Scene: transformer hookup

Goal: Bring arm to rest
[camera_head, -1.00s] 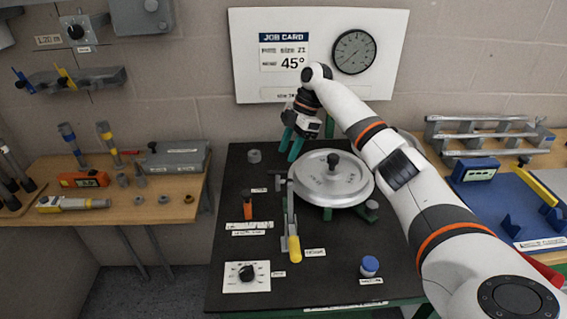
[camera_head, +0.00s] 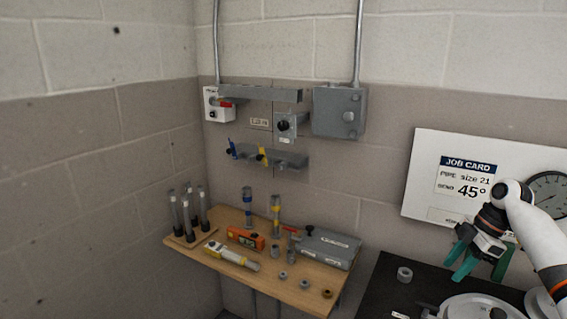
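My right gripper (camera_head: 468,276) shows at the right edge of the head view, with green fingers spread apart and nothing between them. It hangs above the black bench top (camera_head: 376,297), in front of the job card board (camera_head: 425,190) and near the round silver disc (camera_head: 462,308). My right arm comes in from the right edge, white with an orange band. My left gripper and arm are not in view.
A wooden table (camera_head: 215,262) on the left holds several tubes, an orange meter (camera_head: 245,238), a yellow-grey tool (camera_head: 228,254) and a grey case (camera_head: 325,247). A grey rack (camera_head: 285,160) and a switch box (camera_head: 338,111) hang on the wall. A gap separates table and bench.

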